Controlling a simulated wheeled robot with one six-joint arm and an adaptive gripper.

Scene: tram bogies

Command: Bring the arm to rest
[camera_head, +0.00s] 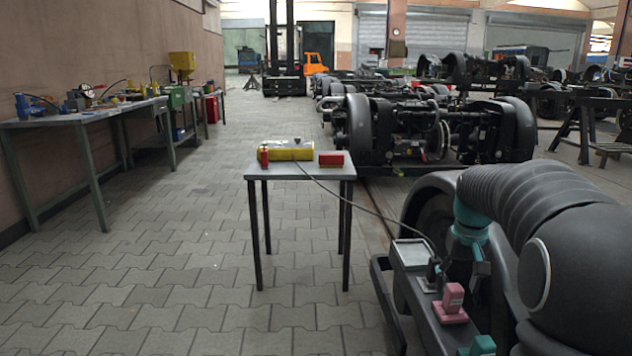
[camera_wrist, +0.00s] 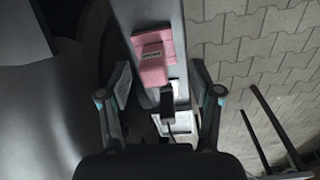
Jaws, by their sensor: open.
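My arm (camera_head: 530,210), black with a teal collar, reaches in from the right in the head view. My gripper (camera_head: 464,268) hangs low over the grey frame of the near bogie. In the wrist view my gripper (camera_wrist: 160,85) has its two fingers spread wide. A pink block (camera_head: 451,300) is on the frame close to the gripper. The pink block also shows in the wrist view (camera_wrist: 153,64), beyond and between the fingers. A pale-topped box (camera_head: 411,254) with a cable sits beside the gripper. Nothing is seen gripped.
A workbench (camera_head: 80,117) lines the left wall. Other bogies (camera_head: 440,130) stand behind. The paved floor left is clear.

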